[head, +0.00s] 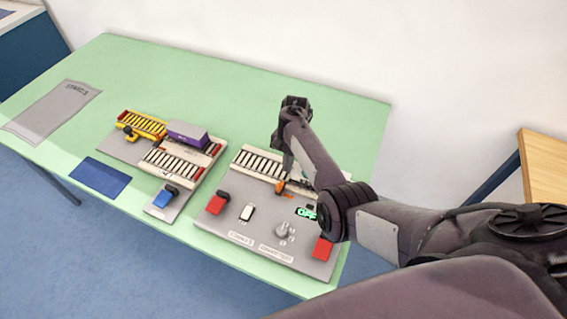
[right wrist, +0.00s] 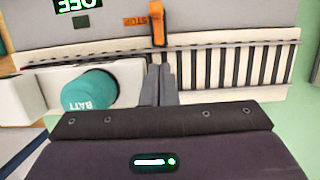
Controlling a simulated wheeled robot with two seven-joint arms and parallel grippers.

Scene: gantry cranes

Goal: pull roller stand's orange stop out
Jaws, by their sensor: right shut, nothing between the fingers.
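The roller stand (head: 258,163) is a row of pale rollers at the back of the grey panel on the right of the table. Its orange stop (head: 280,187) shows just below my right gripper (head: 288,164). In the right wrist view the orange stop (right wrist: 158,28) stands upright at the roller stand's rail (right wrist: 215,42), beside a label reading STOP. My right gripper (right wrist: 159,84) is shut and empty there, its fingertips a little apart from the stop in the picture. My left gripper is not in view.
A teal cylinder marked BATT (right wrist: 90,92) lies left of my right fingers. The grey panel (head: 262,222) carries red blocks, a knob and a green OFF display (head: 307,212). Left of it stands another roller board with a purple container (head: 188,134). The table's back is clear.

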